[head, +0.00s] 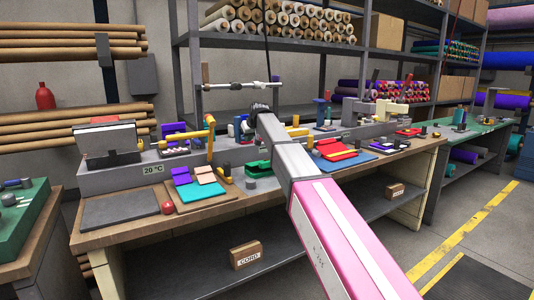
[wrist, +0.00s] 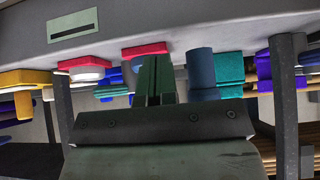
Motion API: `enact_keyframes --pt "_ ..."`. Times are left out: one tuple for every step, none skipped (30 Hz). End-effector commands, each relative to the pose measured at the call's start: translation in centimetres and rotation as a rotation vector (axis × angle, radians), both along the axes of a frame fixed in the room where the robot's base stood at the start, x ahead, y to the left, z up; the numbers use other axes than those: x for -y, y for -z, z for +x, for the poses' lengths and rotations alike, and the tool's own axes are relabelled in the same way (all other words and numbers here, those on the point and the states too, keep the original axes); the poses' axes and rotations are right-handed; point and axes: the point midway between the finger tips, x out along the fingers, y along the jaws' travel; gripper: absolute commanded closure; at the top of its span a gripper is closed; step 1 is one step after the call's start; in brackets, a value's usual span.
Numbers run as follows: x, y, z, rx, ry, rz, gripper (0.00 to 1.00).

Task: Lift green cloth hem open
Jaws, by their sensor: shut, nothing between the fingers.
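A green-teal cloth (head: 201,192) lies on a board at the front left of the workbench in the head view, beside purple and beige pieces. I cannot make out its hem. My gripper shows in the wrist view (wrist: 158,72) with its two dark green fingers together and nothing between them. In the head view my arm reaches over the middle of the bench and hides the fingers. The gripper is behind and to the right of the cloth, apart from it. I cannot identify the cloth in the wrist view, which looks upside down.
A red ball (head: 167,208) sits near the cloth at the front edge. A green tray (head: 257,168) is to its right. A grey mat (head: 120,210) at the left is bare. A raised grey ledge runs along the back.

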Motion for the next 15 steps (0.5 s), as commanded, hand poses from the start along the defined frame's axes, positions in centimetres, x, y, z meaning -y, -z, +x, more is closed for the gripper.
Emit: enact_keyframes --pt "-0.08 0.05 0.13 0.000 0.000 0.000 1.00" --pt "-0.11 0.08 0.18 0.000 0.000 0.000 1.00" --pt "-0.15 0.12 0.24 0.000 0.000 0.000 1.00" --pt "-0.19 0.15 0.28 0.000 0.000 0.000 1.00" --pt "-0.21 0.19 0.33 0.000 0.000 0.000 1.00" --pt "-0.25 0.23 0.40 0.000 0.000 0.000 1.00" --pt "-0.29 0.25 0.45 0.000 0.000 0.000 1.00" --pt "-0.32 0.27 0.49 0.000 0.000 0.000 1.00" --pt "-0.37 0.32 0.55 0.000 0.000 0.000 1.00" --pt "-0.39 0.35 0.61 0.000 0.000 0.000 1.00" --pt "-0.43 0.38 0.65 0.000 0.000 0.000 1.00" --pt "-0.47 0.42 0.72 0.000 0.000 0.000 1.00" --pt "-0.51 0.44 0.76 0.000 0.000 0.000 1.00" --pt "-0.53 0.47 0.81 0.000 0.000 0.000 1.00" --pt "-0.58 0.50 0.87 0.000 0.000 0.000 1.00"
